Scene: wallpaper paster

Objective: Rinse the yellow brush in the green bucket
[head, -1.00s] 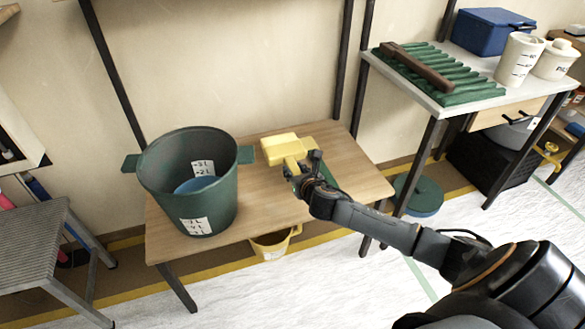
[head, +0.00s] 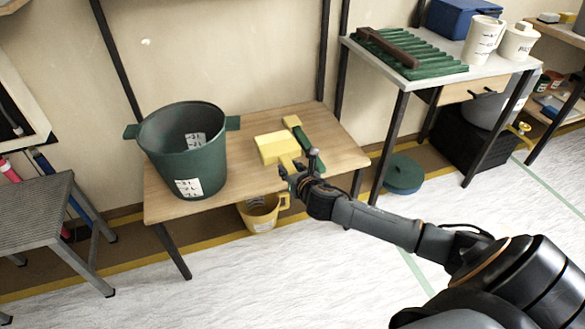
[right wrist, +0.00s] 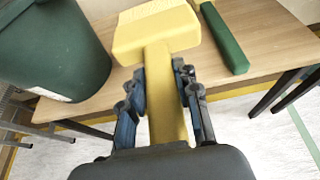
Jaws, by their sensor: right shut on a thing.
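The yellow brush (head: 276,148) is held by its handle in my right gripper (head: 296,172), at the front part of the wooden bench. In the right wrist view the yellow handle (right wrist: 165,105) lies between the fingers, with the wide brush head pointing away. Whether the head clears the bench top is hard to tell. The green bucket (head: 210,162) stands upright on the left of the bench, left of the brush and apart from it. Its side shows in the right wrist view (right wrist: 60,50). Its bottom inside is hidden. My left gripper is out of view.
A green bar-shaped tool (head: 305,135) lies on the bench (head: 345,152), right of the brush. A yellow jug (head: 262,213) stands under the bench. A grey step stool (head: 35,215) is at left, and a side table with a green ribbed tray (head: 425,58) at right.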

